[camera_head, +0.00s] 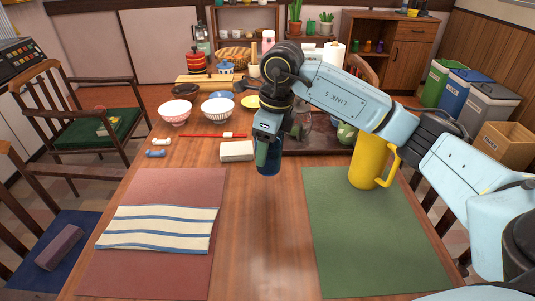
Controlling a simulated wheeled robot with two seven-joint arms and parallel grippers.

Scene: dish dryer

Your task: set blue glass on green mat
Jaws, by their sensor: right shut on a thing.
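The blue glass (269,162) is in the middle of the head view, upright between the fingers of my right gripper (268,148). The gripper is shut on it and hides its upper part. The glass is over the bare wood between the two mats; I cannot tell whether it touches the table. The green mat (360,245) lies at the right front of the table, to the right of the glass. My left gripper is not in view.
A yellow pitcher (368,163) stands on the green mat's back part, below my right arm. A red mat (150,275) with a striped cloth (160,229) lies left. A white block (237,151) is beside the glass. Bowls stand behind. The green mat's front is clear.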

